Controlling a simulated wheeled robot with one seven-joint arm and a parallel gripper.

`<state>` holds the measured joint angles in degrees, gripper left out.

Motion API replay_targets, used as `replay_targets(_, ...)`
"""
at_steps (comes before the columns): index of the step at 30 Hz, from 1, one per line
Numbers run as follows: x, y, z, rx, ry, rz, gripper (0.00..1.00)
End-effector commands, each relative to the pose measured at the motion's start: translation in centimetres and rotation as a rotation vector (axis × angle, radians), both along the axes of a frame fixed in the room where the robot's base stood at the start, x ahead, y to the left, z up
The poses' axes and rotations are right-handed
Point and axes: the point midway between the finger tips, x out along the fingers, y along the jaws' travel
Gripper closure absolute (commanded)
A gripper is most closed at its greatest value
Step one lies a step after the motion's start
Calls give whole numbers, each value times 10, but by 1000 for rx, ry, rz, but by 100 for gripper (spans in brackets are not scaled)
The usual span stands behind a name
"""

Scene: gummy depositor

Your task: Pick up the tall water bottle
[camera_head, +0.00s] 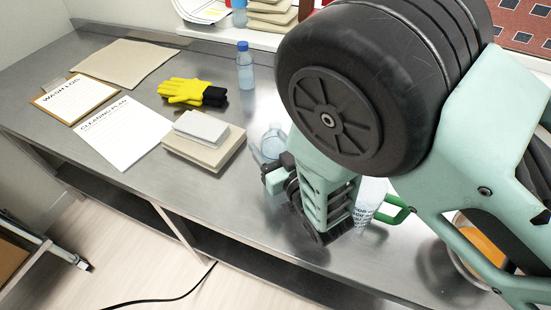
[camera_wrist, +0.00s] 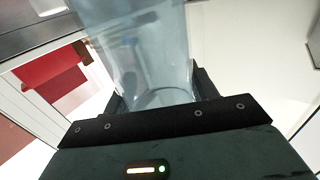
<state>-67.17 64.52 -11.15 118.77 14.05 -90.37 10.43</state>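A clear, bluish water bottle (camera_head: 273,143) stands on the steel counter, beside my gripper (camera_head: 272,180). My gripper hides its lower part in the head view. In the wrist view a large see-through bottle (camera_wrist: 150,50) fills the space in front of my gripper (camera_wrist: 160,98), with a dark finger on either side. The frames do not show clearly whether the fingers press on it. A second bottle with a blue cap (camera_head: 245,68) stands upright farther back on the counter, apart from my gripper. Another bottle (camera_head: 239,14) is at the top edge, partly cut off.
Stacked beige and grey cloths (camera_head: 205,147), yellow gloves (camera_head: 190,92), a cleaning plan sheet (camera_head: 123,132) and a wash log clipboard (camera_head: 75,98) lie to the left. A lettered clear container with a green handle (camera_head: 370,200) stands close to the right of my gripper. The counter's front edge is near.

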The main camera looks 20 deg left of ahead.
Motion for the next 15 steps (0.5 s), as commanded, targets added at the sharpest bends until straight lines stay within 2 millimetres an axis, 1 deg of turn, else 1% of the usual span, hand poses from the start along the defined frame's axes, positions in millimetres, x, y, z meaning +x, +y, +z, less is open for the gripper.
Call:
replay_targets(9,0,0,2,2,-2,0,77)
replay_targets(15,1,0,13,3,-1,-2,77)
